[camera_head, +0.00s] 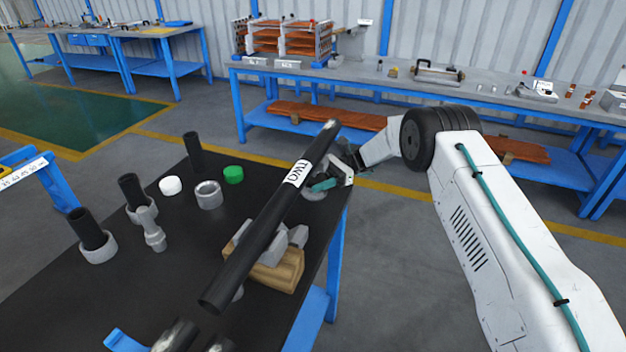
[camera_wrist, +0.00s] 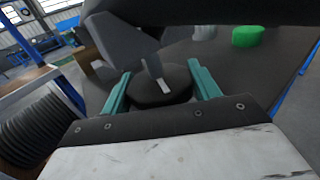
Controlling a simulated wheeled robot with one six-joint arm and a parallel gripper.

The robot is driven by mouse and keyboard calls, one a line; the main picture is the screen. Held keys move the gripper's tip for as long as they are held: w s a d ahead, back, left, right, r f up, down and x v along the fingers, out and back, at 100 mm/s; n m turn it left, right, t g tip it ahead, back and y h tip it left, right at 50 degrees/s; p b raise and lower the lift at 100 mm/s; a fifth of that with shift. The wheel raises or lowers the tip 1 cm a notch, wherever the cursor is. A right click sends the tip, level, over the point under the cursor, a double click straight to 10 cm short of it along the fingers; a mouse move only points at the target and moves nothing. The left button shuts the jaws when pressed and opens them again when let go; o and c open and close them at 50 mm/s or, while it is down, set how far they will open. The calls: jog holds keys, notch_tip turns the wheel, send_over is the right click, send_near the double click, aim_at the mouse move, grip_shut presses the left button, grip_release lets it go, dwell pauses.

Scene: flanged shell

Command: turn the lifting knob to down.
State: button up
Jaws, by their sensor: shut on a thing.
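The lifting knob (camera_wrist: 150,92) is a dark round disc with a white mark on its face, seen in the wrist view. My gripper (camera_wrist: 161,76) has its two teal fingers on either side of the knob, shut on it. In the head view my gripper (camera_head: 325,184) is at the right edge of the black table, below the upper end of a long black tube (camera_head: 265,225) labelled TWO. In the head view the knob is mostly hidden by the gripper and tube. I cannot read which position the knob's mark stands for.
The tube lies tilted on a grey support over a wooden block (camera_head: 277,272), close to my gripper. A green cap (camera_head: 233,174), a white cap (camera_head: 170,186), a grey ring (camera_head: 208,195) and short black tubes stand on the table's left part. A workbench (camera_head: 350,82) stands behind.

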dwell(0.3)
jog(key=o, duration=1)
jog(key=shift+c, duration=0.2)
